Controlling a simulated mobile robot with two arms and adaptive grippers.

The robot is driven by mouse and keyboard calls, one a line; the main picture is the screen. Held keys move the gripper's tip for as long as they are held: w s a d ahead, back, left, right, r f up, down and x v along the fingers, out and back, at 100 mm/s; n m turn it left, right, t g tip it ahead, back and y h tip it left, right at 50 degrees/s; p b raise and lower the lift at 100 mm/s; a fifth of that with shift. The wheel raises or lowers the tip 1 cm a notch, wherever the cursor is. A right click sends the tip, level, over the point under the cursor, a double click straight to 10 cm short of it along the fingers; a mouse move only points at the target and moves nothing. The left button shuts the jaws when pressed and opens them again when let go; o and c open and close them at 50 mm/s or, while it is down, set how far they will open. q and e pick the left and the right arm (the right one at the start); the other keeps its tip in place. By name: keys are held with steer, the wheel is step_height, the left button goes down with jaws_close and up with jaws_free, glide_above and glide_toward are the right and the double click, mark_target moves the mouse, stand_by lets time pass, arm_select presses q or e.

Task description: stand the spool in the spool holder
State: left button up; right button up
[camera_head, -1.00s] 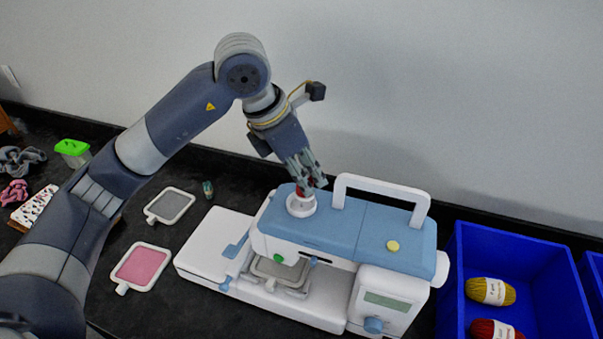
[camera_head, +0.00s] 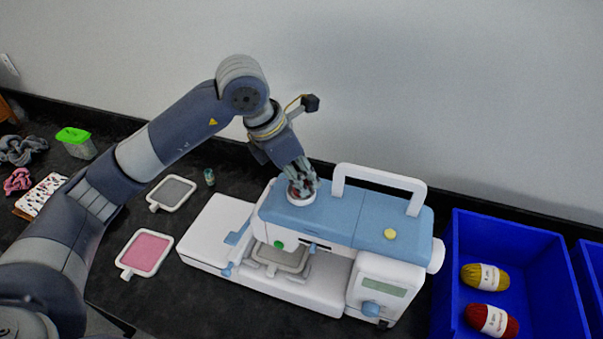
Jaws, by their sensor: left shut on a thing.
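The spool holder (camera_head: 301,199) is a white round cup on the left part of the blue top of the sewing machine (camera_head: 345,217). My left gripper (camera_head: 300,190) points down right at the holder, its fingertips at or just inside the rim. It is shut on the spool (camera_head: 293,191), a small reddish thing that shows only in part between the fingers. The fingers hide most of the spool, so I cannot tell whether it touches the holder's floor. My right gripper is not in view.
The machine's white handle (camera_head: 380,179) rises to the right of the holder. A pink hoop (camera_head: 145,252), a grey hoop (camera_head: 172,192) and a small green spool (camera_head: 209,177) lie left of the machine. A blue crate (camera_head: 545,285) with yellow and red yarn stands at the right.

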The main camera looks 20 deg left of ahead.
arm_select(q)
steer(key=o, duration=0.9)
steer(key=shift+f, duration=0.1)
steer(key=shift+r+p, duration=0.55)
steer(key=shift+p, duration=0.1)
steer(key=b+v, duration=0.3)
steer(key=v, duration=0.8)
steer(key=shift+r, duration=0.25)
steer(key=shift+s+a, duration=0.1)
